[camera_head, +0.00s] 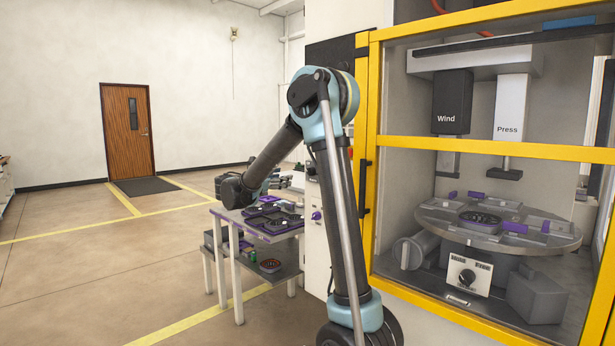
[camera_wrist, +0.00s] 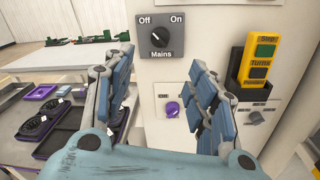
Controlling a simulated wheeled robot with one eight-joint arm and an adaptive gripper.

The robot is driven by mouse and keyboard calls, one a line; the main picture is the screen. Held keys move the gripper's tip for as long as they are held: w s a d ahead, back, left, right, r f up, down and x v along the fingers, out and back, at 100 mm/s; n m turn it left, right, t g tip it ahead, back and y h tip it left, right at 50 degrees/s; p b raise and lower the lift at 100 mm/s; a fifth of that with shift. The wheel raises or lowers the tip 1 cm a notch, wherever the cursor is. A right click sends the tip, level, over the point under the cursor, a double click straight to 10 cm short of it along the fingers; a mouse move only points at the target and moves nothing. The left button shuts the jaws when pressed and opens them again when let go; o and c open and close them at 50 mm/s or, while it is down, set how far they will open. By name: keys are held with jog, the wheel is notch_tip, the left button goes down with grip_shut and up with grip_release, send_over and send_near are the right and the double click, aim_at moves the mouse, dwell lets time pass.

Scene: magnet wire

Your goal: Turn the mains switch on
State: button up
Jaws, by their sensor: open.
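The mains switch (camera_wrist: 159,37) is a black rotary knob on a dark grey plate marked "Off" at left, "On" at right and "Mains" below. It sits on the pale cabinet face in the wrist view. Its pointer appears to lean to the upper left, towards "Off". My gripper (camera_wrist: 158,85) is open and empty, its blue-padded fingers spread either side of the view's middle. The switch is ahead of the fingers and above the gap between them, with no visible contact. In the head view my arm reaches towards the cabinet's side, and I cannot make out the switch there.
A purple knob (camera_wrist: 172,109) is on a panel below the switch. A yellow-and-black button box (camera_wrist: 259,61) is to its right. A table (camera_head: 247,234) with trays stands beside the cabinet. A yellow-framed enclosure (camera_head: 490,148) is at right. Open floor (camera_head: 110,270) lies left.

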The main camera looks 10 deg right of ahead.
jog(key=x, duration=1.6)
jog(key=c, duration=1.1)
